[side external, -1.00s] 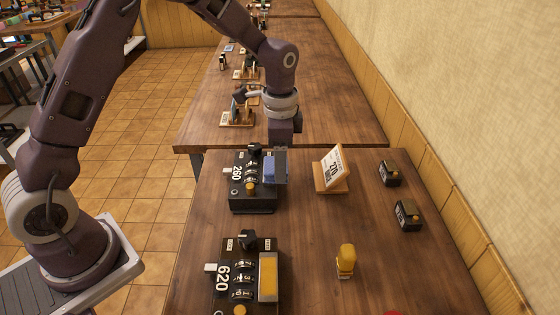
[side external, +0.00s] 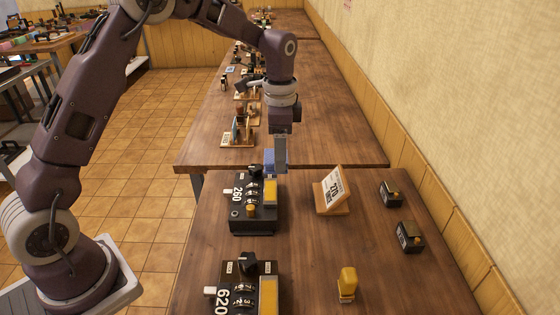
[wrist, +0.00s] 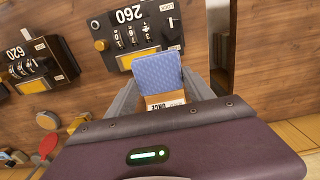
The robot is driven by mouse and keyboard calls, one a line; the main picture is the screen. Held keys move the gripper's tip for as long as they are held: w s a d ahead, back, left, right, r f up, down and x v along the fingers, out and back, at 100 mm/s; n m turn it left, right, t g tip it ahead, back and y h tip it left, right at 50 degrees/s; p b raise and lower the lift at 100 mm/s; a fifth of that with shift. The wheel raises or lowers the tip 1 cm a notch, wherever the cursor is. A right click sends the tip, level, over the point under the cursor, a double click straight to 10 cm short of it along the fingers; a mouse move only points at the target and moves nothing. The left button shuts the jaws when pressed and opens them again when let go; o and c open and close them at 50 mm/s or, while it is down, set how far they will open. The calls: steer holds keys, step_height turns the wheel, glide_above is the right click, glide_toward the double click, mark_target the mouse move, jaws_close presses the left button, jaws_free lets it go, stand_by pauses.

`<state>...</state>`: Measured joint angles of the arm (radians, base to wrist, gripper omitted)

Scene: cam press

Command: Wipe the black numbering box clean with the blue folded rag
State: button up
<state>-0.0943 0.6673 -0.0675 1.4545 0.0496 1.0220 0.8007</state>
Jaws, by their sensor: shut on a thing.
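My gripper (side external: 281,160) is shut on the blue folded rag (side external: 270,160) at the far end of the black numbering box marked 260 (side external: 240,224). This box has number wheels, a black knob, an orange button and a yellow pad (side external: 270,192) that shows uncovered. In the wrist view the rag (wrist: 158,72) hangs flat between the fingers and overlaps the near edge of the 260 box (wrist: 110,58). I cannot tell whether the rag touches the box. A second black numbering box marked 620 (side external: 248,268) stands nearer the camera.
A wooden stand with a 270 card (side external: 334,192) is right of the 260 box. Two small dark blocks (side external: 391,193) (side external: 409,237) and a yellow-topped stamp (side external: 347,283) stand further right. A gap separates this table from the far one.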

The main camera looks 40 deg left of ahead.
steer(key=shift+r, duration=1.85)
